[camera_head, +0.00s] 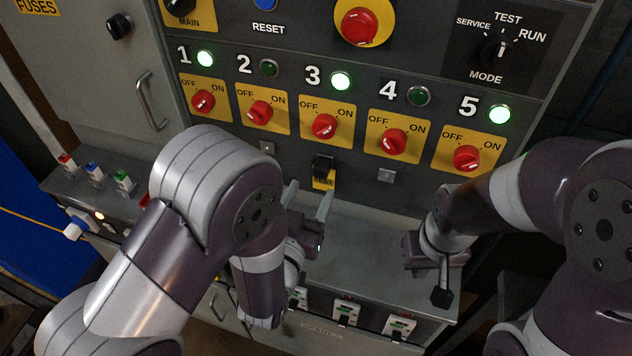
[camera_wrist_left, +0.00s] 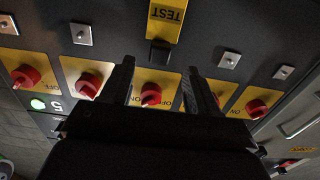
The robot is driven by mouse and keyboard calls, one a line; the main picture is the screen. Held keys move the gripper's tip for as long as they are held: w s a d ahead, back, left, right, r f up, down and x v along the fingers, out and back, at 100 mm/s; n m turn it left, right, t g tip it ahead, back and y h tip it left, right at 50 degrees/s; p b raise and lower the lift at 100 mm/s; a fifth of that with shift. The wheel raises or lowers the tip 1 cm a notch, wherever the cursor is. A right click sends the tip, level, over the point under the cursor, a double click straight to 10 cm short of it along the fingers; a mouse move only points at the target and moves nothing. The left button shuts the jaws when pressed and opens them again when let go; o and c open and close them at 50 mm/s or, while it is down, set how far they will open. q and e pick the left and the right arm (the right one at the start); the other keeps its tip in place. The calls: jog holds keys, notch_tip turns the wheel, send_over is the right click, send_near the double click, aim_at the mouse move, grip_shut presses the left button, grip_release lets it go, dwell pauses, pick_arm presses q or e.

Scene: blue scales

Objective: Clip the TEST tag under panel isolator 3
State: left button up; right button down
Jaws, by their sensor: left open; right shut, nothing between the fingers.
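A yellow TEST tag (camera_head: 324,184) with a black clip (camera_head: 322,165) is at the panel under isolator 3 (camera_head: 325,126). In the left wrist view the tag (camera_wrist_left: 165,18) appears upside down, with its black clip (camera_wrist_left: 160,54) toward the isolator 3 knob (camera_wrist_left: 151,95). My left gripper (camera_head: 308,204) is open just below the tag in the head view. Its fingers (camera_wrist_left: 158,75) show nothing between them, and the tag is beyond the fingertips. My right gripper (camera_head: 441,294) is shut and empty at the lower right, away from the tag.
Small metal plates sit under other isolators, such as this one (camera_head: 386,176) under isolator 4 (camera_head: 393,142). A grey ledge (camera_head: 370,238) juts out below the panel. A cabinet handle (camera_head: 151,100) stands at left.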

pick_arm(q)
jog(key=v, duration=0.7)
jog(key=shift+s+b, duration=0.3)
jog(key=shift+b, duration=0.1)
jog(key=shift+w+a, duration=0.1)
jog(key=w+a+f+n+g+y+p, duration=0.2)
jog(key=w+a+g+y+p, duration=0.1)
jog(key=w+g+p, duration=0.15)
jog(key=s+a+r+n+g+y+p, duration=0.1)
jog(key=s+a+r+g+y+p, duration=0.1)
jog(key=s+a+g, duration=0.6)
jog(key=a+r+g+p, duration=0.1)
jog(key=a+g, duration=0.2)
jog(key=shift+a+r+y, duration=0.15)
jog(key=shift+r+y, duration=0.15)
